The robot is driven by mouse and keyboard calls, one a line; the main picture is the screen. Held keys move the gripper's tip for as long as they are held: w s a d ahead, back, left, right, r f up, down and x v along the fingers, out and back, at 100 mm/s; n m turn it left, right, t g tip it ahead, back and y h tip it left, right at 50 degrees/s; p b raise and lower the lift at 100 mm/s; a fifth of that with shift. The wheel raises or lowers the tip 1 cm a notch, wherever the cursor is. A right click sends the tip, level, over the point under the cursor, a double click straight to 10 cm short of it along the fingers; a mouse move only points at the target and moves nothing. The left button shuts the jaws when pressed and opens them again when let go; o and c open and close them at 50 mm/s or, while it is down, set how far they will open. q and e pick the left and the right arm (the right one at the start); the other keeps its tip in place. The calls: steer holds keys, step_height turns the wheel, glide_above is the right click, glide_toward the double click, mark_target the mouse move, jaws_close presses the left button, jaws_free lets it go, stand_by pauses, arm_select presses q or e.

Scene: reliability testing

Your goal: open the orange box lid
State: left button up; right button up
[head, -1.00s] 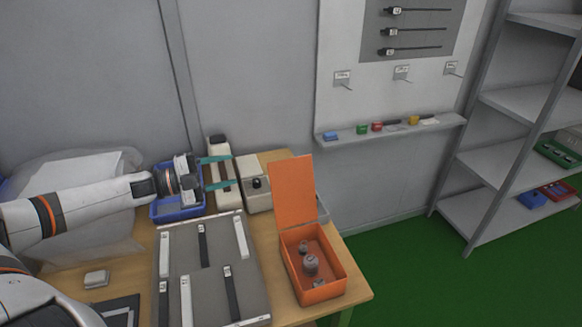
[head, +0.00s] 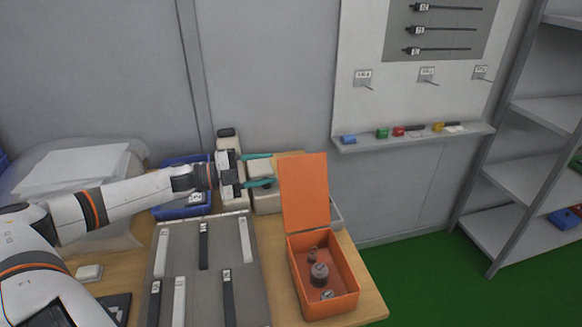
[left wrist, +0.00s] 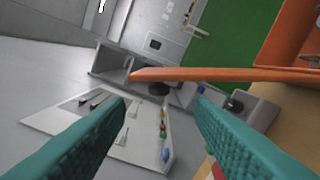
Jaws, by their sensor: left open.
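The orange box (head: 346,304) stands on the right part of the wooden table with several small grey objects inside. Its orange lid (head: 304,192) stands up, open, at the back of the box. My left gripper (head: 271,169) is open, with its teal fingertips close to the left edge of the lid; I cannot tell whether they touch it. In the left wrist view the lid (left wrist: 220,75) shows nearly edge-on, beyond the open teal fingers (left wrist: 162,105), with nothing between them. My right gripper is not in view.
A grey board (head: 207,285) with black and white strips lies left of the box. A blue bin (head: 180,212) stands behind it, below my left arm. A wall ledge (head: 415,138) holds small coloured items. Shelves (head: 522,170) stand at the right.

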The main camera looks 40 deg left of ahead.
mark_target(291, 165)
arm_select(q)
steer(key=p+x, duration=0.1)
steer(key=x, duration=0.6)
steer(key=shift+d+r, duration=0.1)
